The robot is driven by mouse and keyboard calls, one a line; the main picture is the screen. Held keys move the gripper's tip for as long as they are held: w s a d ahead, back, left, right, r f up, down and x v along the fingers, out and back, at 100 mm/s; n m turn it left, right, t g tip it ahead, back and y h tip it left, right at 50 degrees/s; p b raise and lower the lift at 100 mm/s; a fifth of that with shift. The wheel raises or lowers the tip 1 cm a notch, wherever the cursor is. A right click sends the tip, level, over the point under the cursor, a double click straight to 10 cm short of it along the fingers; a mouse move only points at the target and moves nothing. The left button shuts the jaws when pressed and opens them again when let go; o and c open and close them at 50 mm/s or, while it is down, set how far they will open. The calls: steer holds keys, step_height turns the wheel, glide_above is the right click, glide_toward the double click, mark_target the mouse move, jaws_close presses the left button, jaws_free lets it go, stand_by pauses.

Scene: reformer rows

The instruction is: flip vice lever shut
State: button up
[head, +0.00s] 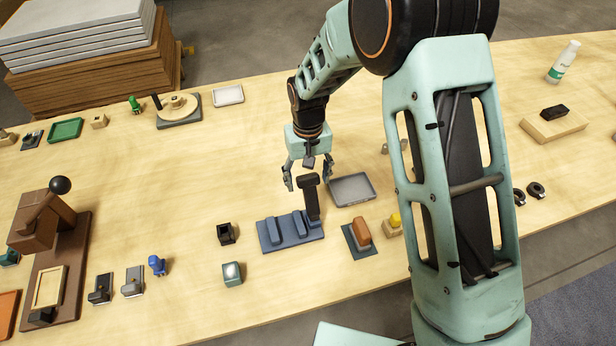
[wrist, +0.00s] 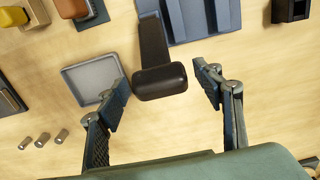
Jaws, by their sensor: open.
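The vice (head: 278,236) is a blue base with raised jaw blocks, standing on the wooden table near the middle of the head view. Its dark lever (head: 311,200) stands up at the right end of the base, topped by a black crosswise grip. In the wrist view the lever's grip (wrist: 160,81) lies between my fingers, with the blue base (wrist: 203,18) behind it at the top. My gripper (head: 308,176) is open just behind and above the lever. In the wrist view its fingers (wrist: 160,98) are apart on either side of the grip, with visible gaps and no contact.
A grey tray (head: 352,189) lies right of the vice. An orange-brown block on a dark plate (head: 361,235) stands at the front right. The table behind the vice is largely clear.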

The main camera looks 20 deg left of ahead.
steer(key=shift+c, duration=0.3)
jaws_close()
